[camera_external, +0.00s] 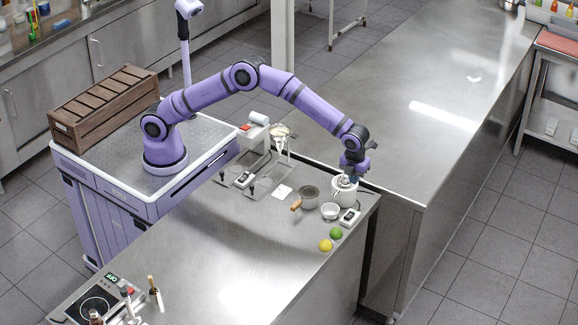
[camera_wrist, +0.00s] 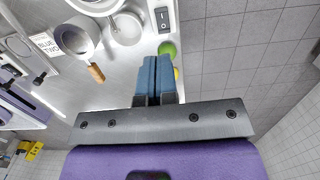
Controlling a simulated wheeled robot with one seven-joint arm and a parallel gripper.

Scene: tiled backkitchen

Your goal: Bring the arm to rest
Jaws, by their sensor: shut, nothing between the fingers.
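My arm is stretched out over the steel counter (camera_external: 240,235), bent at the elbow and reaching down at the right. My gripper (camera_external: 345,182) is at the counter's right end, just over or beside a white pot (camera_external: 343,194); I cannot tell whether they touch. In the wrist view my gripper (camera_wrist: 156,78) shows blue fingers pressed together with nothing between them. The white pot shows partly at that view's top edge (camera_wrist: 95,6).
A grey pan (camera_external: 309,194) with a wooden handle, a white bowl (camera_external: 330,212), a switch box (camera_external: 349,217), a lime (camera_external: 336,233) and a lemon (camera_external: 325,245) are close by. A wooden crate (camera_external: 105,105) stands at left. The counter's front middle is clear.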

